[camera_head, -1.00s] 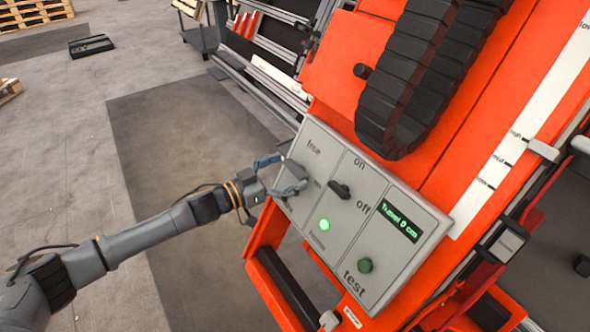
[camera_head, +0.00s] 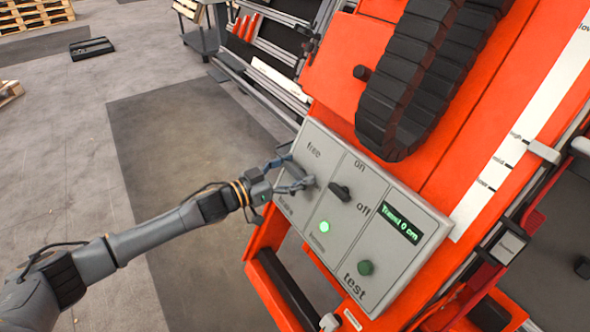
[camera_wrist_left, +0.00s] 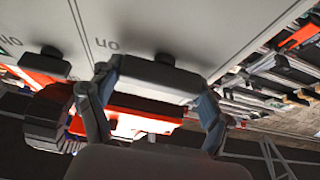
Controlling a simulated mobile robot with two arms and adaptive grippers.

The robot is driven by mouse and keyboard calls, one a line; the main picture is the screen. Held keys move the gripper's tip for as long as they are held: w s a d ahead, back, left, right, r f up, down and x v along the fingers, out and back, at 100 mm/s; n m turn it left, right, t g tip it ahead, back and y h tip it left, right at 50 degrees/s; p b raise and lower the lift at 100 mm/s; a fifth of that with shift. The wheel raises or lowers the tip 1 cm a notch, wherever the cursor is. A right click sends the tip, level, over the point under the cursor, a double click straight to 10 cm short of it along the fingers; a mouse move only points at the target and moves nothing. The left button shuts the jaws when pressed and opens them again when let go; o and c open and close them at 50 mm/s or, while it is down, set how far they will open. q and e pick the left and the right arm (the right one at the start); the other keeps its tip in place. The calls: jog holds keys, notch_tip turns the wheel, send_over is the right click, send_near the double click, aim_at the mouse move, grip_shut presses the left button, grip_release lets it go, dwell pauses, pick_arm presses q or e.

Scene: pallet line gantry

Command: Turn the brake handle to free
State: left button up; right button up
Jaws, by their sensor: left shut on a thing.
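The grey control panel (camera_head: 350,262) is on the orange gantry, tilted in the head view. Its left section has the label "free" (camera_head: 313,150) at the top and "brake" (camera_head: 285,206) at the bottom. My left gripper (camera_head: 297,178) is at this section between the two labels, shut on the brake handle. Its fingers hide most of the handle in the head view. My right gripper is not in view.
Right of the brake section is a black on/off switch (camera_head: 340,191). A lit green lamp (camera_head: 324,227), a dark green test button (camera_head: 365,268) and a display (camera_head: 400,223) reading travel 0 cm share the panel. A black cable chain (camera_head: 420,80) hangs above. Open floor lies left.

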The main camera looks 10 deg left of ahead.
pick_arm(q)
jog(key=m+g+h+p, duration=0.1)
jog(key=m+g, duration=0.1)
jog(key=m, duration=0.2)
jog(key=m+g+h+p, duration=0.1)
jog(key=m+g, duration=0.1)
jog(key=m, duration=0.2)
jog(key=shift+d, duration=0.1)
jog(key=shift+m+g+p, duration=0.3)
jog(key=shift+m, duration=0.4)
jog(key=m+g, duration=0.2)
jog(key=m, duration=0.2)
jog(key=shift+s, duration=0.15)
jog(key=m+g, duration=0.1)
jog(key=m, duration=0.1)
jog(key=m+g+y+p, duration=0.1)
jog(key=m, duration=0.2)
jog(key=shift+s+f+m, duration=0.1)
jog(key=shift+f+m, duration=0.05)
jog(key=shift+m, duration=0.15)
jog(key=shift+f+m+g+y+p, duration=0.1)
jog(key=shift+m+g+y+p, duration=0.35)
jog(key=shift+m, duration=0.65)
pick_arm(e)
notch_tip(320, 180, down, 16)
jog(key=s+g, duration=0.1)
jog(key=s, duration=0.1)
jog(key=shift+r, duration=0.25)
